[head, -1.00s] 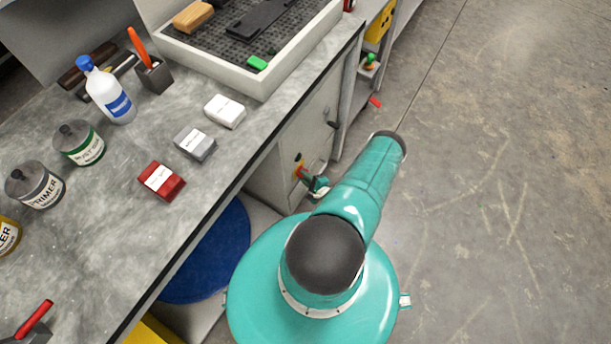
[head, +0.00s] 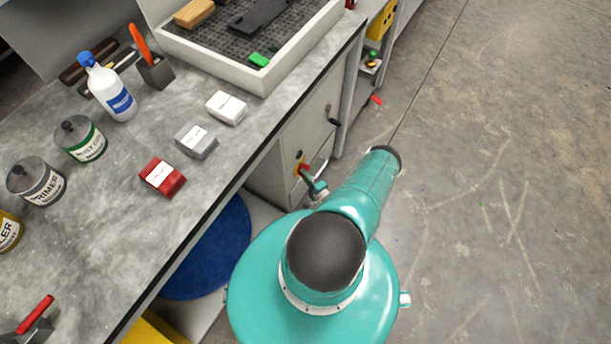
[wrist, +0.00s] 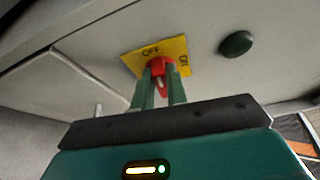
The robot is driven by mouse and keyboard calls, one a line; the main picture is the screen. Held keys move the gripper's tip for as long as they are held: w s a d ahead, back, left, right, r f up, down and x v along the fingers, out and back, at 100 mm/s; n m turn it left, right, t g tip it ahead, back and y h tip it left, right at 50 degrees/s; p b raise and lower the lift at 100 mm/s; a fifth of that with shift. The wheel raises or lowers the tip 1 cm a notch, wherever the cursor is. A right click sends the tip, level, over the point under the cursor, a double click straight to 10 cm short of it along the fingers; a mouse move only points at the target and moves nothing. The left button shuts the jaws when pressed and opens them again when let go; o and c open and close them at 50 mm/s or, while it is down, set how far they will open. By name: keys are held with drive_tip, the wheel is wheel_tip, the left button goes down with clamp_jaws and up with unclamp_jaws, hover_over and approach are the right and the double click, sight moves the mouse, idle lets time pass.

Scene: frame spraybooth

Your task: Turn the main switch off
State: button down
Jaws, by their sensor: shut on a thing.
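The main switch is a red handle (wrist: 160,65) on a yellow plate (wrist: 181,48) marked OFF and ON, seen in the wrist view. My gripper (wrist: 161,84) has its two green fingers on either side of the handle and is shut on it. The handle's tip shows between the fingers; its exact angle against the marks is partly hidden. In the head view the switch (head: 301,168) is small, on the grey cabinet front under the bench, with my gripper (head: 313,186) at it.
A dark round knob (wrist: 236,44) sits right of the plate in the wrist view. The bench (head: 100,240) overhangs the cabinet and holds cans, a bottle and small boxes. A black handle (head: 334,121) projects from the cabinet. The floor (head: 490,200) to the right is clear.

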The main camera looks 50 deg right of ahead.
drive_tip(key=shift+w, duration=0.1)
drive_tip(key=c, duration=1.4)
unclamp_jaws()
drive_tip(key=v, duration=1.4)
drive_tip(key=shift+o, duration=0.2)
drive_tip(key=shift+f, duration=0.1)
